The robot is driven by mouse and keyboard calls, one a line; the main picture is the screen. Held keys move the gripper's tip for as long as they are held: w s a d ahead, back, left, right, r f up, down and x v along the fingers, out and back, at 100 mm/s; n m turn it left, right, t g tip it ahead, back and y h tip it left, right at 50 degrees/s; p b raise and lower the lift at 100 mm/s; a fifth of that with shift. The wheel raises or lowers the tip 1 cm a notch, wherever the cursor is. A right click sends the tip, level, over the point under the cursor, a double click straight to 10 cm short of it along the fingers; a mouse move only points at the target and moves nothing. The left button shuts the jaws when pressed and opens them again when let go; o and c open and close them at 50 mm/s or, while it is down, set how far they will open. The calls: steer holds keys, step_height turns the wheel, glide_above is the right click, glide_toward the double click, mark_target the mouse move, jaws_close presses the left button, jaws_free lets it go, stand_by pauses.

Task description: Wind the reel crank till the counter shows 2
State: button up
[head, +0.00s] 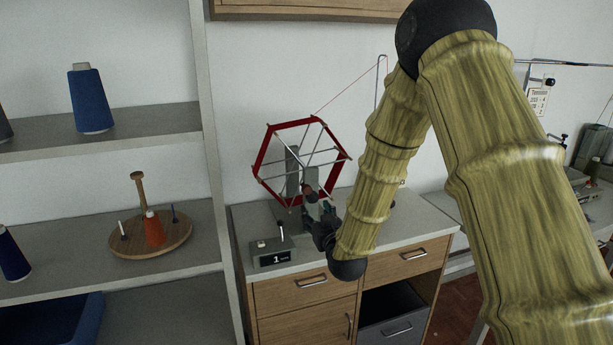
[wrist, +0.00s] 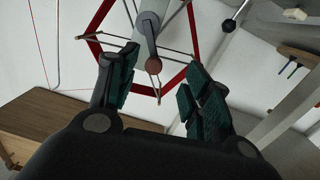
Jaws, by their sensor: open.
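The reel (head: 263,150), a red six-sided frame with thin spokes, stands on the cabinet top against the wall. Its crank has a grey arm (wrist: 148,35) and a reddish-brown knob (wrist: 153,66); the knob also shows in the head view (head: 308,189). The counter (head: 272,254), a small dark box at the cabinet's front left, reads 1. My gripper (head: 319,207) is open in front of the reel. In the wrist view its green-padded fingers (wrist: 160,64) are spread, with the knob appearing between their tips. I cannot tell whether either finger touches it.
A lever with a dark knob (head: 280,225) rises beside the counter. A thread runs from the reel to a bent wire guide (head: 378,80). Shelves (head: 190,250) with thread cones stand close on the left. Drawers (head: 300,285) lie below the cabinet top.

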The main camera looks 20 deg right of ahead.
mark_target(308, 191)
steer(key=w+p, duration=0.1)
steer(key=w, duration=0.2)
steer(key=w+r+p, duration=0.1)
steer(key=w, duration=0.3)
steer(key=w+r+p, duration=0.1)
steer(key=w+p, duration=0.1)
steer(key=w, duration=0.2)
steer(key=shift+w+d+r, duration=0.2)
steer(key=shift+w, duration=0.05)
jaws_close()
